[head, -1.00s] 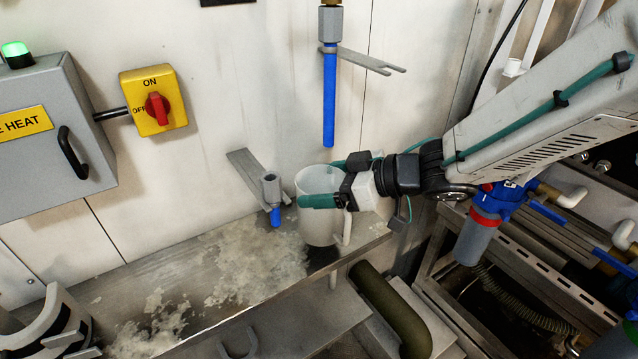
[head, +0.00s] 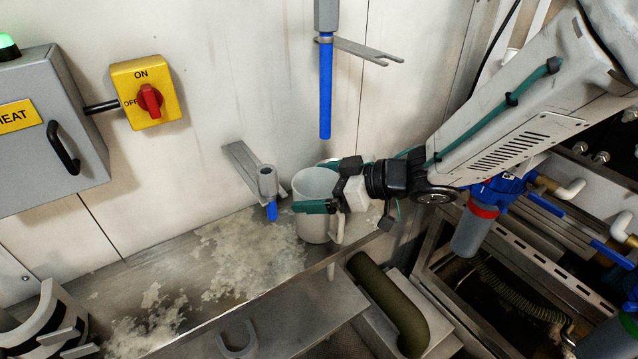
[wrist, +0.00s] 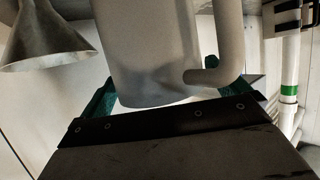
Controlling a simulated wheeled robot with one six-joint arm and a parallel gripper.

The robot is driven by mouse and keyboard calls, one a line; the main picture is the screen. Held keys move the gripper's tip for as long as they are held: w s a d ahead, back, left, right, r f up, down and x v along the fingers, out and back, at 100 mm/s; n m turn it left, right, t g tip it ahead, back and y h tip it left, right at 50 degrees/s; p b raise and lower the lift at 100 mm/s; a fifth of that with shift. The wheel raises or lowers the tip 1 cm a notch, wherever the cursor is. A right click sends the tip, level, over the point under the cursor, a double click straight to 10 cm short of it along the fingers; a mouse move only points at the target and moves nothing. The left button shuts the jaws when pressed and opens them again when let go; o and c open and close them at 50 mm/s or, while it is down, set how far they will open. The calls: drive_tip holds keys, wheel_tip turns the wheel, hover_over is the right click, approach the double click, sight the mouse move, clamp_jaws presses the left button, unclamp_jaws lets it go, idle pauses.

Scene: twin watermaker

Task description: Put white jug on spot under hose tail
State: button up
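The white jug (head: 313,224) stands upright on the metal shelf, its handle toward the front right. My gripper (head: 318,184) is around the jug's upper part, one teal finger in front and the other behind the rim. The fingers look apart, with no clear grip on the jug. In the wrist view the jug (wrist: 150,50) is between the fingers, its handle at right. A grey fitting with a short blue tail (head: 271,211) sits on a bracket left of the jug. A longer blue hose (head: 325,90) hangs above. No marked spot is distinguishable.
The shelf (head: 110,285) has whitish crust left of the jug. A forked bracket (head: 365,50) juts out near the long hose. A grey box (head: 45,150) and a yellow switch (head: 143,92) are on the left wall. Pipes and a blue filter housing (head: 490,195) are at right.

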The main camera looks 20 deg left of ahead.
drive_tip(key=shift+r, duration=0.2)
drive_tip(key=v, duration=1.2)
drive_tip(key=shift+f, duration=0.1)
idle(0.9)
